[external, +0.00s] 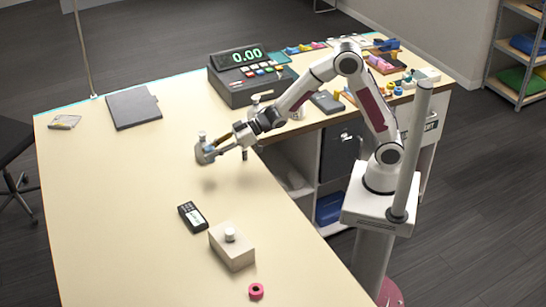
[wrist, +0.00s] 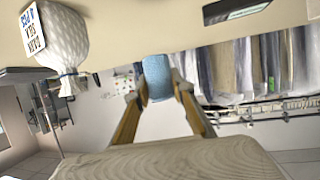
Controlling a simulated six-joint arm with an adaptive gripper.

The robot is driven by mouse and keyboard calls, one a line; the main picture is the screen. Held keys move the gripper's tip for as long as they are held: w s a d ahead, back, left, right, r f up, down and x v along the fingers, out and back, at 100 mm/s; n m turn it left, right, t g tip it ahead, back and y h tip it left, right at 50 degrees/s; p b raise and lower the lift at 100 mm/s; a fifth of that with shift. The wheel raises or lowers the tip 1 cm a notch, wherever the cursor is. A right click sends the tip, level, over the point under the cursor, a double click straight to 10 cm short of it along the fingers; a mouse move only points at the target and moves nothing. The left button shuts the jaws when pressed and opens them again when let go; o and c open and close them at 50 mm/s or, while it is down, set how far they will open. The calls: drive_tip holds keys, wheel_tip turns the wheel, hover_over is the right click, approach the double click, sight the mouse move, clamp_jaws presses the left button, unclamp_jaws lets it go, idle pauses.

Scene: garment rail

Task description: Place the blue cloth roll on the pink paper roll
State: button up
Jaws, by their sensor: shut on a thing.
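My gripper (external: 207,150) is over the middle of the table, with a shadow on the tabletop below it. In the wrist view my gripper (wrist: 158,88) is shut on the blue cloth roll (wrist: 157,70), which sits between the two fingertips. In the external view only a small blue patch of the roll (external: 210,149) shows at the fingers. The pink paper roll (external: 256,291) is on the table near the bottom of the external view, well apart from my gripper, with a dark hole in its middle. I cannot make it out in the wrist view.
A black handheld device (external: 193,216) and a beige box with a white knob (external: 231,246) stand between my gripper and the pink roll. A cash register (external: 247,75) and a grey folder (external: 133,108) are farther back. Hanging garments (wrist: 240,65) show in the wrist view.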

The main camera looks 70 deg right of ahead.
sight(210, 149)
drive_tip(key=shift+r, duration=0.1)
drive_tip(key=r, duration=0.5)
drive_tip(key=a+r, duration=0.1)
drive_tip(key=r, duration=0.1)
drive_tip(key=shift+s+r, duration=0.1)
drive_tip(key=shift+r, duration=0.3)
drive_tip(key=s+a+n+g+y, duration=0.2)
drive_tip(key=s+a, duration=0.4)
drive_tip(key=a, duration=0.6)
drive_tip(key=s+a+n+g+y, duration=0.2)
drive_tip(key=s+a, duration=0.4)
drive_tip(key=a, duration=0.6)
drive_tip(key=s+a+n+g+y, duration=0.1)
drive_tip(key=s+a+n+g, duration=0.3)
drive_tip(key=s+a, duration=1.55)
drive_tip(key=shift+y, duration=0.3)
drive_tip(key=shift+s+d+f, duration=0.1)
drive_tip(key=shift+d+f, duration=0.05)
drive_tip(key=shift+f, duration=0.7)
drive_tip(key=shift+s+d+f, duration=0.1)
drive_tip(key=shift+d+f, duration=0.05)
drive_tip(key=shift+f, duration=0.7)
drive_tip(key=shift+s+d+f, duration=0.1)
drive_tip(key=shift+d+f, duration=0.05)
drive_tip(key=shift+f, duration=0.7)
drive_tip(key=shift+f, duration=3.15)
